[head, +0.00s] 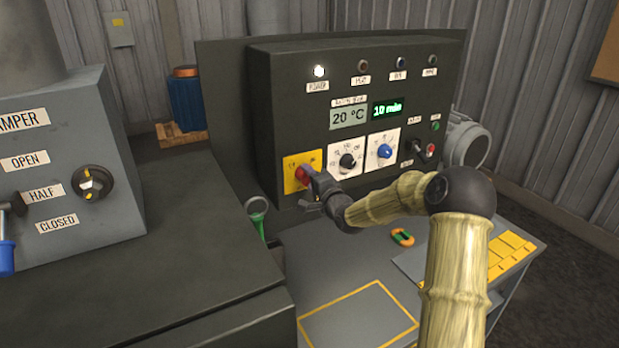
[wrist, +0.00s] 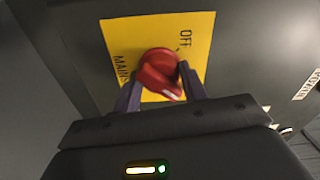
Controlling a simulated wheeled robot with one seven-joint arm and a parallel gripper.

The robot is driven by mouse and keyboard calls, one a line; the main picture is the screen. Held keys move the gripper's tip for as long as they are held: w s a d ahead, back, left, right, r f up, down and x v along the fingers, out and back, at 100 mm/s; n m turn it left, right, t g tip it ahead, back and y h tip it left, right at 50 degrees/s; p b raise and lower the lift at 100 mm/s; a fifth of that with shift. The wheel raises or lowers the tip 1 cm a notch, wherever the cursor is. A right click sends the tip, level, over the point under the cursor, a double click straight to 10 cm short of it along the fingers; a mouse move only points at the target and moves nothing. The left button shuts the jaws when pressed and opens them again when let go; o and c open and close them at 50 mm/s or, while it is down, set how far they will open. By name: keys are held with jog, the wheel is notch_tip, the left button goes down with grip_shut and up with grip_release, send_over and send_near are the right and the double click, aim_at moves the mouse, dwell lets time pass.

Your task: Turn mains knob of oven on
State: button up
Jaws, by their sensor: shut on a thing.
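The mains knob (head: 303,174) is red and sits on a yellow plate (head: 292,165) at the lower left of the dark oven control panel (head: 262,110). In the wrist view the red knob (wrist: 158,72) shows between my two fingers, with "MAINS" and "OFF" lettered on the yellow plate (wrist: 125,35). A white mark on the knob points toward the lower right of that view. My gripper (head: 312,180) is shut on the knob; it also shows in the wrist view (wrist: 160,85). The white power lamp (head: 319,71) is lit. Displays read 20 °C (head: 348,117) and 10 min (head: 387,108).
Right of the mains plate are a black dial (head: 347,161), a blue dial (head: 385,151) and a lever switch (head: 425,148). A grey damper box (head: 70,160) stands at left. A green-handled tool (head: 257,212) and an orange-and-green ring (head: 402,237) are near the bench (head: 350,270).

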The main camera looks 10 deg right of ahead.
jog(key=shift+m, duration=0.4)
jog(key=o, duration=1)
jog(key=shift+c, duration=0.2)
jog(key=b+v, duration=0.3)
jog(key=v, duration=1.4)
jog(key=shift+s+b, duration=0.15)
jog(key=shift+b, duration=0.15)
